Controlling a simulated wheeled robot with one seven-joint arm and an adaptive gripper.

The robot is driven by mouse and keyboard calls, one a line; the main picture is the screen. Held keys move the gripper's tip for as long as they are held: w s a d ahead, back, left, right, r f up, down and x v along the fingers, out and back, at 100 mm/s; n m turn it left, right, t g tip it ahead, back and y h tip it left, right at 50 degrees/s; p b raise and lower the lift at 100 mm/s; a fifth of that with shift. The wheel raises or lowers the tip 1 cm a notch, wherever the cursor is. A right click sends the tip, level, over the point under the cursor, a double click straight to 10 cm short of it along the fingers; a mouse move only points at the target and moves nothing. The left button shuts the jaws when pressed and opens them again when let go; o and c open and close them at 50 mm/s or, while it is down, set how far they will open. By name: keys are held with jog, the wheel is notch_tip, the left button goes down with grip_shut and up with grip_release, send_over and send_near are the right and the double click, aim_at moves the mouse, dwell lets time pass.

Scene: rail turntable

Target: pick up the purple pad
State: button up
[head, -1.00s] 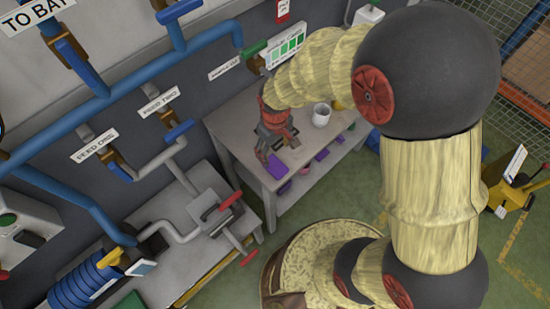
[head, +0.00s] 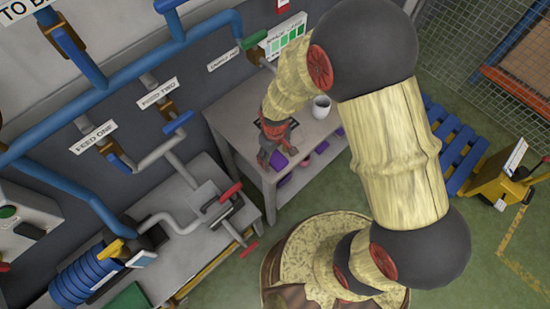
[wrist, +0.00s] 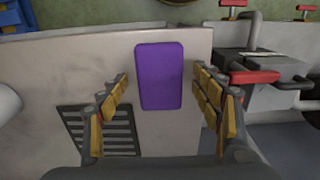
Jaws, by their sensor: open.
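The purple pad (wrist: 160,76) lies flat on the grey table (wrist: 65,70) near its edge, in the wrist view. It also shows in the head view (head: 279,160), partly hidden by my gripper. My gripper (wrist: 160,85) is open, with one finger on each side of the pad in the picture. The fingers look apart from the pad, and nothing is held. In the head view my gripper (head: 272,158) is over the table's front left part, close to the pad.
A dark slotted grate (wrist: 100,130) lies beside the pad. A white mug (head: 321,107) stands farther back on the table. A bench with red-handled pipework (head: 216,205) is to the left. Purple items (head: 312,155) sit below the tabletop.

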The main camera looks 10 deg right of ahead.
aim_at(275, 157)
jog(key=shift+c, duration=0.8)
jog(key=c, duration=1)
jog(key=shift+w+r, duration=0.1)
jog(key=shift+r, duration=0.4)
notch_tip(275, 157, up, 2)
jog(key=shift+r+p, duration=0.1)
jog(key=shift+p, duration=0.2)
jog(key=s+d+r, duration=0.1)
jog(key=s+r, duration=0.1)
jog(key=r, duration=0.1)
jog(key=s+d+r, duration=0.1)
jog(key=r, duration=0.1)
jog(key=shift+s+d+p, duration=0.1)
jog(key=shift+d+p, duration=0.2)
jog(key=shift+p, duration=0.1)
jog(key=s+d+r, duration=0.1)
jog(key=s+d, duration=0.1)
jog(key=s+d+r, duration=0.2)
jog(key=s, duration=0.1)
jog(key=s+d+r+p, duration=0.1)
jog(key=s+d, duration=0.1)
jog(key=s, duration=0.1)
jog(key=shift+r, duration=0.4)
